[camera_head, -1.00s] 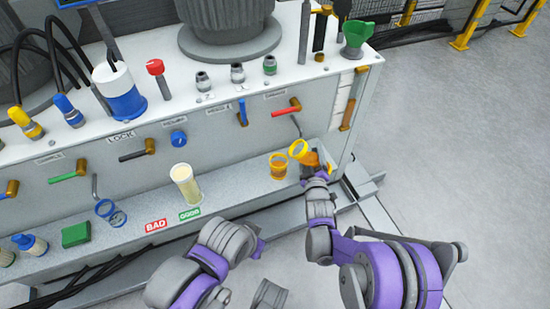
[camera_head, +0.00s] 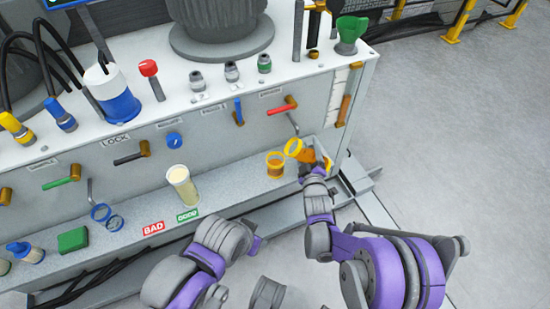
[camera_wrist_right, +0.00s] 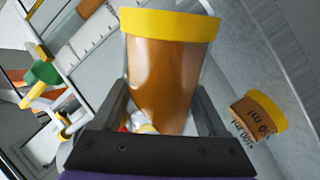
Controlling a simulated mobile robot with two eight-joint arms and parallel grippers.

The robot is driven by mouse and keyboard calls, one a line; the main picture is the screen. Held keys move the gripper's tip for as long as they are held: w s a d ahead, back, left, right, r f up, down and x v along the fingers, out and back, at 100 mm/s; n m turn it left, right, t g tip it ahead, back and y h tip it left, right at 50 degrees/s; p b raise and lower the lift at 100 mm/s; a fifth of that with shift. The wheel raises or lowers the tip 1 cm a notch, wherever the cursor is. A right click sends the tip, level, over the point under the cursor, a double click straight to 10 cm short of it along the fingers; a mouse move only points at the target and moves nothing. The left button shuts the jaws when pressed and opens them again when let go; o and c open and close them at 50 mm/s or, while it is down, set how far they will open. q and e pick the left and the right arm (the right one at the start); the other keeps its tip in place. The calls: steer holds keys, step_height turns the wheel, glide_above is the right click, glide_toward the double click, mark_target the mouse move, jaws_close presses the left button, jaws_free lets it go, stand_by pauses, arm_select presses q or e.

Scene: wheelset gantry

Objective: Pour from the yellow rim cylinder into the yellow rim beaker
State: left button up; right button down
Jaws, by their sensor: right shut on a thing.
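The yellow rim cylinder (camera_head: 305,153) holds amber liquid and is tilted to the left in the head view. My right gripper (camera_head: 319,171) is shut on it; the cylinder also shows between the fingers in the right wrist view (camera_wrist_right: 165,80). The yellow rim beaker (camera_head: 275,169) stands upright on the ledge, just left of and below the cylinder's rim. It also shows in the right wrist view (camera_wrist_right: 250,122), with volume marks and an amber-brown look. I cannot tell whether liquid is flowing between them. My left arm shows at the bottom, but its gripper is not in view.
Left along the ledge are a pale-filled cylinder (camera_head: 183,187), the GOOD label (camera_head: 188,215), the BAD label (camera_head: 153,228), blue-rimmed glassware (camera_head: 106,217) and a green block (camera_head: 73,239). Handles, including a red one (camera_head: 283,106), project from the panel above.

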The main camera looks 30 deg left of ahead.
arm_select(q)
steer(key=shift+w+a+r+p, duration=0.1)
steer(key=shift+a+r+p, duration=0.3)
steer(key=shift+p, duration=0.15)
arm_select(e)
steer(key=shift+d+r+n, duration=0.15)
steer(key=shift+r+n, duration=0.3)
steer(key=shift+n, duration=0.05)
stand_by(0.7)
